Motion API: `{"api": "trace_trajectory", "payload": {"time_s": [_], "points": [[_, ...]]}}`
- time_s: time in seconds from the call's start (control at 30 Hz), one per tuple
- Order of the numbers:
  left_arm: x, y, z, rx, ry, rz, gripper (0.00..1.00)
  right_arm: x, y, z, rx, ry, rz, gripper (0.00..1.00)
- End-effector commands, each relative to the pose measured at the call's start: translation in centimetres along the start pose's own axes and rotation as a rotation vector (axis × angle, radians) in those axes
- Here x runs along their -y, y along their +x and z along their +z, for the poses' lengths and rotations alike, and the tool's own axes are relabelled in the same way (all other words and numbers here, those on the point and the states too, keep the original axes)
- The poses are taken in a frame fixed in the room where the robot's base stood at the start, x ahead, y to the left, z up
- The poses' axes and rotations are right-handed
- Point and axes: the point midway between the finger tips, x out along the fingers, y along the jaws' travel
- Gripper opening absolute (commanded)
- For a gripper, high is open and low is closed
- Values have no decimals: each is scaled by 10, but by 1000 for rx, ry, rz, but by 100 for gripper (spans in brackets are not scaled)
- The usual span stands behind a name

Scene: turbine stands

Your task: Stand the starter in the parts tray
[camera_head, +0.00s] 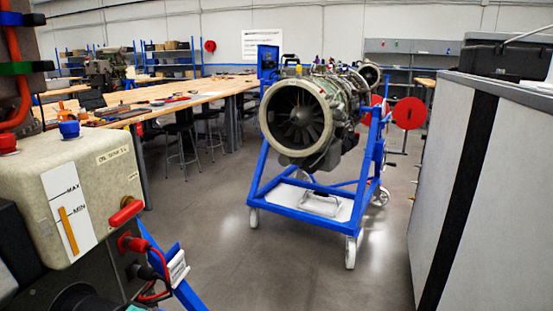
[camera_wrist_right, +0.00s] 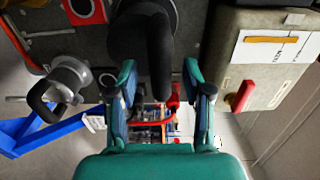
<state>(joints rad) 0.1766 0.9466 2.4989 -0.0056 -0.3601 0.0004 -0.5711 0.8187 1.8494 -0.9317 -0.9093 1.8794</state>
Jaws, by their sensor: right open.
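My right gripper (camera_wrist_right: 160,72) is open in the right wrist view, its two teal and dark fingers spread apart. A dark rounded body with a long black projection (camera_wrist_right: 158,45) shows at the top, the projection reaching down between the fingertips. It may be the starter, but I cannot tell for sure. I cannot tell whether the fingers touch it. In the head view, a dark round part (camera_head: 82,301) shows at the bottom left edge, mostly cut off. A flat pale tray (camera_head: 285,196) lies low in the blue stand; I cannot tell if it is the parts tray. My left gripper is not in view.
A beige tank (camera_head: 100,175) with a red handle (camera_head: 126,212) stands close at left. A turbine (camera_head: 305,115) sits on a blue wheeled stand (camera_head: 262,190). A grey cabinet (camera_head: 480,180) stands at right. Wooden benches (camera_head: 200,88) are behind. The floor between is clear.

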Motion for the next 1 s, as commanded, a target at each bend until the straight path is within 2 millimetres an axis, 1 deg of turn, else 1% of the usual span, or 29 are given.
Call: {"api": "trace_trajectory", "payload": {"time_s": [0.1,0.8,0.87,1.0], "points": [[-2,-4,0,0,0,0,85,2,0,0,0,1,0,50],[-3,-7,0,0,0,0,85,0,0,0,0,1,0,50],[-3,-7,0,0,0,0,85,0,0,0,0,1,0,42],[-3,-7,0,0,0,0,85,0,0,0,1,1,0,18]]}}
